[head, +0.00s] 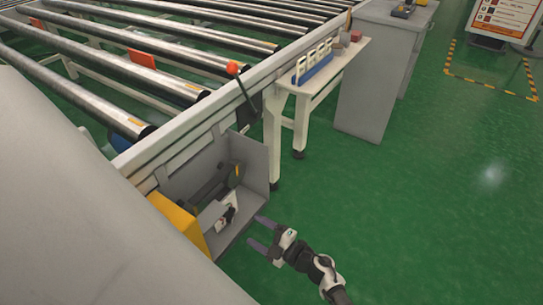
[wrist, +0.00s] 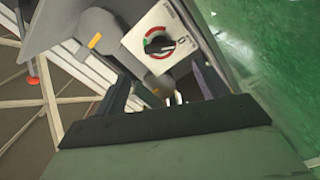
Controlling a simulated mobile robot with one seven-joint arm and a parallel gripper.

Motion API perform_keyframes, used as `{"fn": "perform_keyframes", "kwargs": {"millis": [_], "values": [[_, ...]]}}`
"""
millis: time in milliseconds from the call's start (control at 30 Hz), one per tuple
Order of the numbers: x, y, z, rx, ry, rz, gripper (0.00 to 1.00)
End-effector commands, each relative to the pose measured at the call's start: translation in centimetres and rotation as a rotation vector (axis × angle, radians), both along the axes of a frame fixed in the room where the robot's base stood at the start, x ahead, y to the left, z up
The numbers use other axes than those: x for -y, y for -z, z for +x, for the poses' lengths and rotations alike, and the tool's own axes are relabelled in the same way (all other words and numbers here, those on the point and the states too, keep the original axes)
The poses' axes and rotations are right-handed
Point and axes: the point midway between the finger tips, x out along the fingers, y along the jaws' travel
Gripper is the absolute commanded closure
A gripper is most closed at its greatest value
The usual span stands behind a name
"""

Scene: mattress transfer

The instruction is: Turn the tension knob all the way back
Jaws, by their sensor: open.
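An open grey box (head: 254,160) is mounted on the side of the roller frame. Inside it is a dark round knob-like part (head: 233,175), and in front of that a white plate with a black rotary switch (head: 228,213). In the wrist view the switch (wrist: 158,46) shows black with a red and green arc around it, just beyond my fingers. I cannot tell for sure which part is the tension knob. My gripper (head: 262,233) is open and empty outside the box opening, with its fingers pointing in. Its fingers (wrist: 163,88) also show in the wrist view, apart from the switch.
A yellow panel (head: 183,226) stands at the box's left side. A lever with a red ball (head: 232,68) rises above the box. The rollers (head: 100,85) run behind. A small side table (head: 325,75) is at the right. The green floor (head: 420,200) to the right is clear.

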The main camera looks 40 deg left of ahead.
Motion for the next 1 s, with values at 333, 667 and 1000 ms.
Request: {"fn": "perform_keyframes", "kwargs": {"millis": [333, 667, 1000], "values": [[4.4, 0.0, 0.5, 0.000, 0.001, 0.000, 0.27], [4.6, 0.0, 0.5, 0.000, 0.000, 0.000, 0.27], [4.6, -0.4, 0.5, 0.000, 0.000, 0.000, 0.27]]}}
